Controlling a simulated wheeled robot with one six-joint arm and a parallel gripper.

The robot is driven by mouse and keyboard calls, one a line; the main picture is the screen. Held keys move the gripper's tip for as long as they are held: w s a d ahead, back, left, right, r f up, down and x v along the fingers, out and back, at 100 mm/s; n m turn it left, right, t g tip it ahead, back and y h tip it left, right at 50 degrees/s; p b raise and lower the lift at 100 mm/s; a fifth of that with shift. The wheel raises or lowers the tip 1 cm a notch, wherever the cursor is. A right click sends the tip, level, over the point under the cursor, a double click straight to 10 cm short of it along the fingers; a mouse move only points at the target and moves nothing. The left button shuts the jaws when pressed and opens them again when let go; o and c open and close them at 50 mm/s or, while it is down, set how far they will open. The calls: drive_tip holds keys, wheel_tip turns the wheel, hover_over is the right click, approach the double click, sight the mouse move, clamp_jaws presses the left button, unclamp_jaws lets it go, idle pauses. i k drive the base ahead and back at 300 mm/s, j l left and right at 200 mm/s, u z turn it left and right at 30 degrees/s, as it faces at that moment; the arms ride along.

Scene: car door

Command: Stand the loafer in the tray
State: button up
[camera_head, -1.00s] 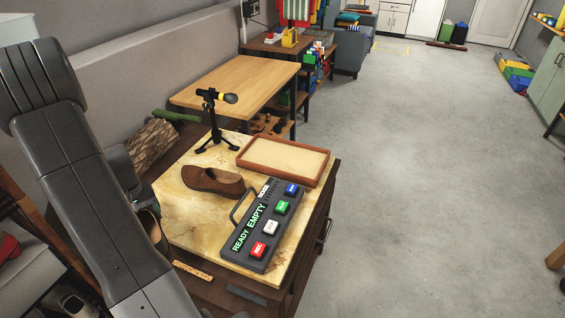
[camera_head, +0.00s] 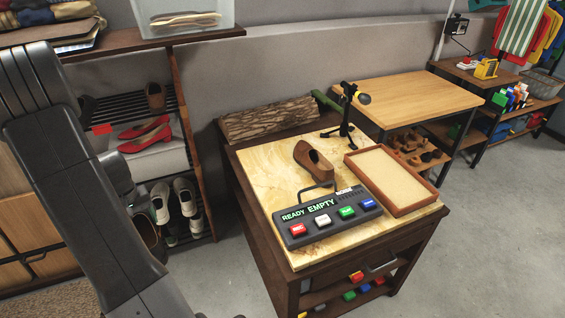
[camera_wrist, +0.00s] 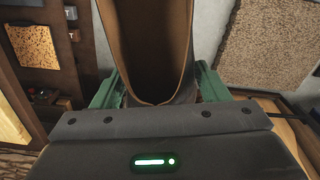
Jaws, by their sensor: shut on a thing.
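In the wrist view, my gripper (camera_wrist: 148,88) has its green fingers closed on the two sides of a loafer (camera_wrist: 148,60), a dark shoe with a tan-brown inside. Its opening faces the camera, and its far end runs out of the picture. In the head view, the held loafer (camera_head: 148,235) hangs at the lower left, partly hidden by my arm, well away from the table. The tray (camera_head: 417,206) is shallow and empty, with a brown rim and a pale floor. It lies on the right of the marble-topped table.
A brown shoe (camera_head: 318,165) lies on the table (camera_head: 262,178) left of the tray. A button panel (camera_head: 328,217) is in front, and a small black tripod stand (camera_head: 345,128) and a log (camera_head: 268,119) are behind. A shoe shelf (camera_head: 180,110) stands left. Floor at right is clear.

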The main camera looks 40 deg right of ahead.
sight(387, 178)
drive_tip(key=k+l+u, duration=0.1)
drive_tip(key=u, duration=0.35)
drive_tip(key=k+u, duration=0.55)
drive_tip(key=u, duration=0.3)
drive_tip(key=k+l, duration=0.1)
drive_tip(key=k, duration=0.2)
drive_tip(key=k+l, duration=0.1)
drive_tip(key=k, duration=0.2)
drive_tip(key=k+l+z, duration=0.25)
drive_tip(key=z, duration=0.15)
drive_tip(key=k+l+z, duration=0.2)
drive_tip(key=z, duration=0.2)
drive_tip(key=k+l+z, duration=0.1)
drive_tip(key=l+z, duration=0.7)
drive_tip(key=i+j, duration=0.1)
drive_tip(key=i, duration=0.3)
drive_tip(key=i+j, duration=0.15)
drive_tip(key=i, duration=0.3)
